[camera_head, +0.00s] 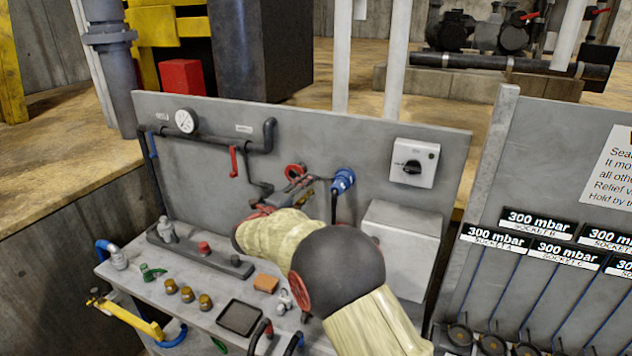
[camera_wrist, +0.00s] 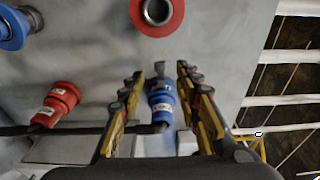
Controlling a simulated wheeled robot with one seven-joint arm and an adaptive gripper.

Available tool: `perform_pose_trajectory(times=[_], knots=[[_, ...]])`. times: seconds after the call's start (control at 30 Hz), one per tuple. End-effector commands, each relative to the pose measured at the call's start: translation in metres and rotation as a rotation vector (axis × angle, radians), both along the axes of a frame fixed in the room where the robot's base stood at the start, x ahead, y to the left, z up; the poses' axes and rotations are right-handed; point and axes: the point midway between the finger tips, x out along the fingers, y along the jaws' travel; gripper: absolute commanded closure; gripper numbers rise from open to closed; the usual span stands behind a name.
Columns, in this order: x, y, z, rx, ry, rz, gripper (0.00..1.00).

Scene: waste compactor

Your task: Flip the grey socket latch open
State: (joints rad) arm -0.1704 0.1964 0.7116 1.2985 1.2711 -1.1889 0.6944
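My gripper (camera_wrist: 159,73) is open in the wrist view, one finger on each side of a blue connector (camera_wrist: 162,101) with a white label. A small grey piece (camera_wrist: 160,69) at the connector's far end lies between the fingertips; it may be the grey latch, but I cannot tell its position. Contact with the fingers is not clear. In the head view my gripper (camera_head: 297,190) is at the upright grey panel (camera_head: 330,130), largely hidden by my arm. A blue connector (camera_head: 343,180) with a black cable is just right of it, and a red ring-shaped part (camera_head: 295,171) is above it.
The wrist view also shows a red ring socket (camera_wrist: 157,12), a red connector (camera_wrist: 57,104) and a blue socket (camera_wrist: 14,27). A rotary switch box (camera_head: 413,163) and a grey box (camera_head: 400,245) are at right.

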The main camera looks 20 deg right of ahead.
Motion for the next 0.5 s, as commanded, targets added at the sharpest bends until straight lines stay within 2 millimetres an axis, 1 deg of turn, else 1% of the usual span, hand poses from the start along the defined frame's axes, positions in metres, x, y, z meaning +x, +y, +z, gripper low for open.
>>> perform_pose_trajectory(times=[0.1, 0.23, 0.4, 0.5], knots=[[0.012, -0.017, 0.0, -0.001, 0.0, -0.003, 0.67], [0.022, -0.03, 0.0, -0.001, 0.0, -0.002, 0.67], [0.03, -0.039, 0.0, -0.001, 0.0, -0.001, 0.67], [0.031, -0.041, 0.0, -0.001, 0.0, 0.0, 0.67]])
